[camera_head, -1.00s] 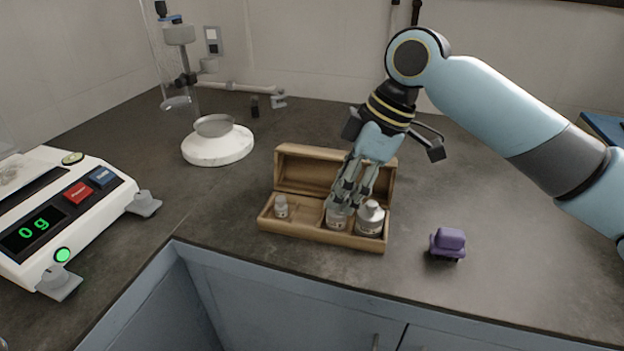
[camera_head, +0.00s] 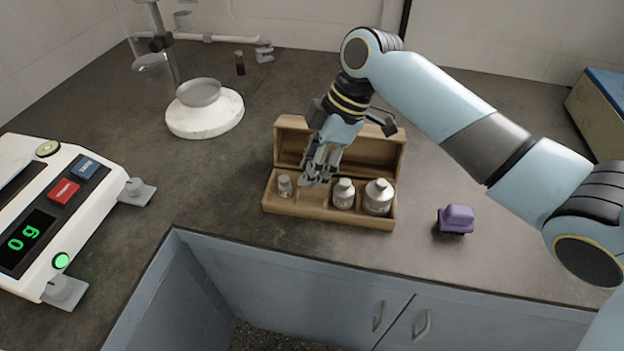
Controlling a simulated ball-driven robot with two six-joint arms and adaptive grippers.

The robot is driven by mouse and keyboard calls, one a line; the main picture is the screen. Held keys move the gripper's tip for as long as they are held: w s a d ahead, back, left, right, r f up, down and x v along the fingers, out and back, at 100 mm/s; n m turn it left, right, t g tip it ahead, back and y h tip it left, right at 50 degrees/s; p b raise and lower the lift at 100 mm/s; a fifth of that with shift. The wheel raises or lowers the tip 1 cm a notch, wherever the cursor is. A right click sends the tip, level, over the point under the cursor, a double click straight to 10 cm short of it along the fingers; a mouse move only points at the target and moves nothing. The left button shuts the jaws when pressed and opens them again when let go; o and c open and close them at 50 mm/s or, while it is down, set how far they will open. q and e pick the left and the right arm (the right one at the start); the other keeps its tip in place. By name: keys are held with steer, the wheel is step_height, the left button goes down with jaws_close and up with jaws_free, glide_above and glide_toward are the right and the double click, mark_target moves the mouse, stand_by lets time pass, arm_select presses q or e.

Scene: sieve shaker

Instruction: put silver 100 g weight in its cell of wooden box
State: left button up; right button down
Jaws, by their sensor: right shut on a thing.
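The wooden box (camera_head: 330,213) stands open on the counter with its lid tilted back. A small silver weight (camera_head: 285,186) sits in its left cell. A medium silver weight (camera_head: 343,194) and a large one (camera_head: 378,197) stand upright in the right cells. My right gripper (camera_head: 315,181) points down over the cell between the small and medium weights. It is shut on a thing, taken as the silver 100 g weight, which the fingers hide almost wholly. I cannot tell whether it touches the cell floor. My left gripper is out of view.
A white balance (camera_head: 40,215) reading 0 g stands at the left. A white round base with a metal pan (camera_head: 204,120) is behind, beside a stand. A small purple object (camera_head: 456,219) lies right of the box. The counter's front edge runs close before the box.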

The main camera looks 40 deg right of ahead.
step_height(320, 180, down, 4)
steer(key=shift+r, duration=0.2)
steer(key=shift+f, duration=0.35)
steer(key=c, duration=1.2)
jaws_free()
steer(key=shift+c, duration=0.2)
steer(key=shift+o, duration=1.3)
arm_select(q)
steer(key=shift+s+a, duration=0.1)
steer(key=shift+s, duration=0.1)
